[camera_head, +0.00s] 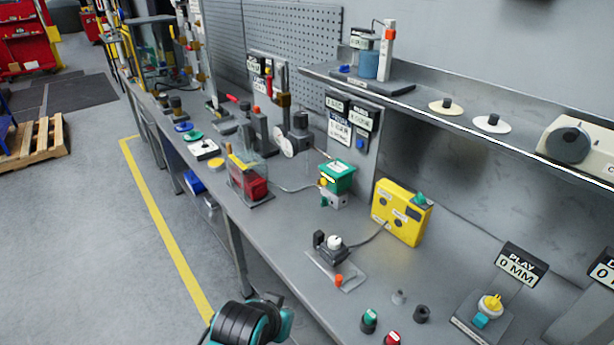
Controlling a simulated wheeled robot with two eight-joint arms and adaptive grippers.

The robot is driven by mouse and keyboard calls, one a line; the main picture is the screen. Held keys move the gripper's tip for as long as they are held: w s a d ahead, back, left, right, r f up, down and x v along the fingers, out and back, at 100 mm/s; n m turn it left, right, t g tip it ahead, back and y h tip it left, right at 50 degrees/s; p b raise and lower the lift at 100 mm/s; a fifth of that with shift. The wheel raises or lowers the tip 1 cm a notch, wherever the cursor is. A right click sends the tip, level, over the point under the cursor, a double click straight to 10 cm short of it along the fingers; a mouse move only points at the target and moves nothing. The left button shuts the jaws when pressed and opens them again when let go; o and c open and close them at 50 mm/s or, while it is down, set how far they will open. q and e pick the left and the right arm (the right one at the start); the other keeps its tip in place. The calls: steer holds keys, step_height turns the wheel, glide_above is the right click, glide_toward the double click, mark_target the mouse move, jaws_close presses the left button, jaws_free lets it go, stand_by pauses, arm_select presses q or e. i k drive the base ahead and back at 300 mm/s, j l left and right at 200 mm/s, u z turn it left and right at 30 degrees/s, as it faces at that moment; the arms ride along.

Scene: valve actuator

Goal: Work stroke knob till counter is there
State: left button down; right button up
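Several knobs and counter signs stand along the grey workbench (290,240). A yellow knob (490,303) with a light blue part below it sits on a small plate at the lower right. Behind it a sign (521,263) reads "PLAY 0 MM". Another counter sign (603,270) is cut off by the right edge. A panel of small signs (350,118) stands mid-bench, too small to read surely. No label I can read says stroke. A black and teal part of my arm (248,322) shows at the bottom, apart from the knobs. I see no gripper fingers.
A yellow box (402,212) is cabled to a small device with a white knob (334,242). A green-topped unit (337,177) stands behind. Loose green (369,320) and red (392,338) knobs lie near the front. A shelf (450,85) overhangs the bench's back.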

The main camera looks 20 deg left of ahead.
mark_target(324, 201)
steer(key=j+z, duration=0.2)
steer(key=z, duration=0.15)
steer(key=j+z, duration=0.45)
steer(key=z, duration=0.25)
steer(key=k+j+z, duration=0.1)
steer(key=j, duration=0.3)
steer(key=j+z, duration=0.1)
steer(key=j, duration=0.35)
steer(key=k+j+z, duration=0.15)
steer(key=j, duration=0.2)
steer(key=k+j+z, duration=0.1)
steer(key=j, duration=0.3)
steer(key=k+j+z, duration=0.1)
steer(key=j, duration=0.3)
steer(key=k+j+z, duration=0.1)
steer(key=k+j, duration=0.3)
steer(key=j, duration=0.25)
steer(key=k+j, duration=0.2)
steer(key=j, duration=0.15)
steer(key=k+j, duration=0.15)
steer(key=j, duration=0.25)
steer(key=k+j, duration=0.15)
steer(key=j, duration=0.25)
